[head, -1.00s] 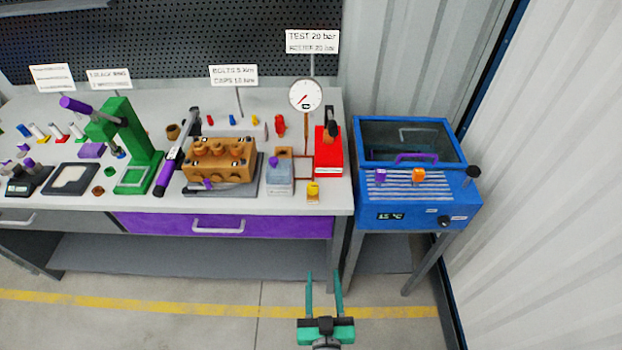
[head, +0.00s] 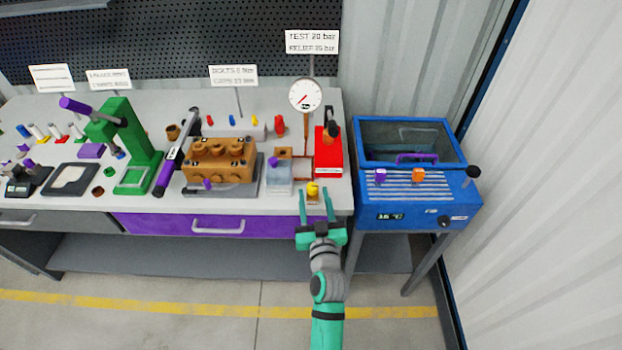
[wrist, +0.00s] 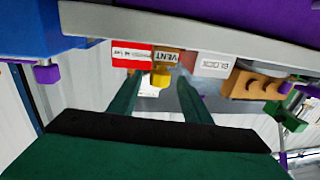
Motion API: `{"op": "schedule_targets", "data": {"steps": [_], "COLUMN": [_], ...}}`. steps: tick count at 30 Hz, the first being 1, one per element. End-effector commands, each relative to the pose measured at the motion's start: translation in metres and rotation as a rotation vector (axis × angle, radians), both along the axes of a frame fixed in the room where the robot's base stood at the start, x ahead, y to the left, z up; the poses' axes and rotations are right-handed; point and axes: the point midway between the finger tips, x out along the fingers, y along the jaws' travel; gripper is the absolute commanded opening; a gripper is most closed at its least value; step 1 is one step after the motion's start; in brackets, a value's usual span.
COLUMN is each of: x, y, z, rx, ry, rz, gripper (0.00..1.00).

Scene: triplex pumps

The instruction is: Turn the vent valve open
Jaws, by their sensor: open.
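The vent valve is a small yellow knob (head: 313,190) at the front right edge of the bench, below the red test unit (head: 328,152). In the wrist view the yellow knob (wrist: 161,79) shows beside a label reading VENT (wrist: 164,57). My gripper (head: 316,205) is open, with its two green fingers pointing at the knob. In the head view the fingertips appear on either side of the knob's lower part. In the wrist view the knob lies between the finger directions, beyond the tips (wrist: 158,78). I cannot tell whether they touch it. Nothing is held.
A grey block (head: 278,178) labelled BLOCK in the wrist view stands left of the knob. The brown pump body (head: 220,160) is further left. A blue cabinet (head: 415,215) stands right of the bench. The floor in front is clear.

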Motion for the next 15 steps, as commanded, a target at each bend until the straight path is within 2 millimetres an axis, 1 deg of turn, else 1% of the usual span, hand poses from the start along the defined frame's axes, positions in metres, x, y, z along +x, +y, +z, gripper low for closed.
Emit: {"op": "schedule_targets", "data": {"steps": [1,3,9,15], "x": [0.010,0.021,0.051,0.068], "y": [0.002,0.003,0.008,0.010], "z": [0.001,0.001,0.001,0.000], "rx": [0.000,0.000,0.000,-0.001], "ry": [-0.001,-0.001,-0.001,0.001], "rz": [0.000,0.000,0.000,0.000], "gripper": [0.44,0.44,0.44,0.44]}}
